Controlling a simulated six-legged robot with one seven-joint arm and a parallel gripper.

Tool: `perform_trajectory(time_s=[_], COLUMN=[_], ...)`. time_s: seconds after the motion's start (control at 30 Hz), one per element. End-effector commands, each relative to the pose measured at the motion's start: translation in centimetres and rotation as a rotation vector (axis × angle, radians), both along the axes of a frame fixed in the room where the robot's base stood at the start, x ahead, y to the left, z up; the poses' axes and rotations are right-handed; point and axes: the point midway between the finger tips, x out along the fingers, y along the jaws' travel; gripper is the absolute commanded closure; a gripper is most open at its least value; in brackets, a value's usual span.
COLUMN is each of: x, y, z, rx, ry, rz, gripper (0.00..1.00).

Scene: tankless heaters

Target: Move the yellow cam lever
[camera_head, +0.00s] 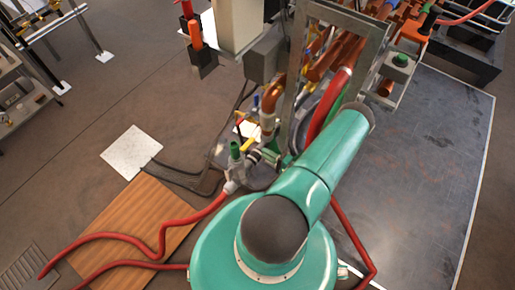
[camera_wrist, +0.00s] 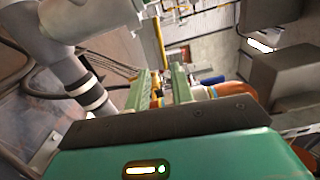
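In the wrist view my gripper (camera_wrist: 160,75) has its two green fingers apart. A small yellow part (camera_wrist: 157,92), possibly the yellow cam lever, shows in the gap between them, with orange and white pipework close behind. I cannot tell whether either finger touches it. In the head view small yellow pieces (camera_head: 247,144) show among the fittings left of my arm. Which of them is the cam lever is unclear at this size. My gripper is hidden in the head view behind my green arm and the pipework.
A grey metal frame (camera_head: 291,87) with copper pipes and red hose stands close around my arm. A green-topped hose fitting (camera_head: 235,160) is at the left. A blue handle (camera_wrist: 212,80) lies just right of my fingers. Grey boxes (camera_wrist: 290,75) crowd the right side.

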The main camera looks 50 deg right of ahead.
Motion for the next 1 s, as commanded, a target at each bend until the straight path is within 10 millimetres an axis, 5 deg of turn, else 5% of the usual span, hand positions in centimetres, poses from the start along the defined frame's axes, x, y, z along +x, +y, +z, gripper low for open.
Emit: perform_trajectory(time_s=[0.3,1.0], x=[-5.1,-5.4], y=[-0.2,-0.2], z=[0.0,0.0], rx=[0.000,0.000], ry=[-0.001,-0.001], rz=[-0.001,0.000], gripper=[0.76,0.76])
